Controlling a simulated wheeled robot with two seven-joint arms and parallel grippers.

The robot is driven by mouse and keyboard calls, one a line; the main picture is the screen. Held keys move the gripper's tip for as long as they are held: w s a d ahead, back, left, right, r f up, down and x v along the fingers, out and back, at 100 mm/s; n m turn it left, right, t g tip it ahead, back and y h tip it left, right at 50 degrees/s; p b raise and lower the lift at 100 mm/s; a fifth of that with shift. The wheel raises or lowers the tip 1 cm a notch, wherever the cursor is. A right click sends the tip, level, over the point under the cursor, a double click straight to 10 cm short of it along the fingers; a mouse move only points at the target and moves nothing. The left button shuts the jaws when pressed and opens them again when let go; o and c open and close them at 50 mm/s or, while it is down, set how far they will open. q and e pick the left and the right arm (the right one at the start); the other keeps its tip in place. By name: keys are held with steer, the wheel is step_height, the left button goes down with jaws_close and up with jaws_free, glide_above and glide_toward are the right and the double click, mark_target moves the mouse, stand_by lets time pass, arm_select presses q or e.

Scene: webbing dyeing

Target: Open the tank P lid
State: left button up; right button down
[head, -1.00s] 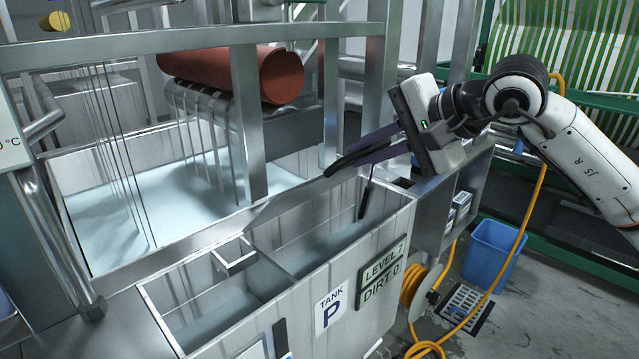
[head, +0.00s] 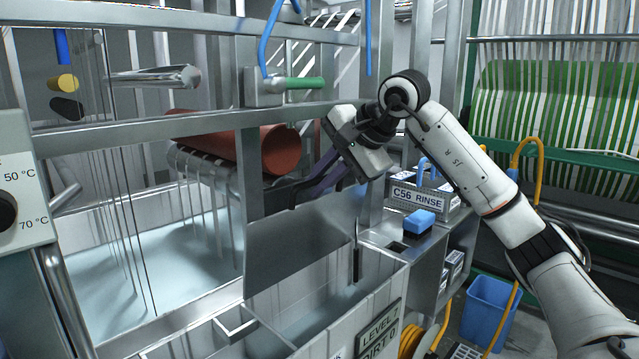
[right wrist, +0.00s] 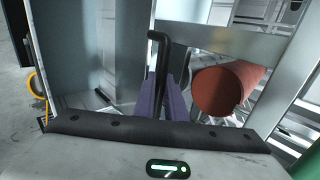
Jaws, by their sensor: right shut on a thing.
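The tank P lid (head: 310,242) is a grey metal panel standing steeply up at the back of tank P (head: 377,292), whose inside shows below it. My right gripper (head: 296,193), with purple fingers, is at the lid's upper edge. In the right wrist view, the purple fingers (right wrist: 166,95) are shut on a black bar handle (right wrist: 160,50), beside a grey panel. My fingers partly hide the grip. My left gripper is not in view.
A bath of pale liquid (head: 160,250) lies left of the tank, with a red-brown roller (head: 280,150) above it. Metal frame posts stand close to my right gripper. A C56 rinse basket (head: 425,195) and blue block (head: 419,222) sit on the right ledge.

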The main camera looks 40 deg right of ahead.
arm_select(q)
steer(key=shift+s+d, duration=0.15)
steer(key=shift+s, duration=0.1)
arm_select(e)
steer(key=shift+w+d+r+g, duration=0.1)
steer(key=shift+w+d+g, duration=0.2)
steer(key=shift+w, duration=0.1)
steer(key=shift+a, duration=0.1)
steer(key=c, duration=1.8)
jaws_free()
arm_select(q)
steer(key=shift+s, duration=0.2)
arm_select(e)
steer(key=shift+a, duration=0.1)
steer(key=shift+s, duration=0.1)
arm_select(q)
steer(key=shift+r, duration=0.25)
arm_select(e)
steer(key=v, duration=1)
steer(key=shift+r, duration=0.3)
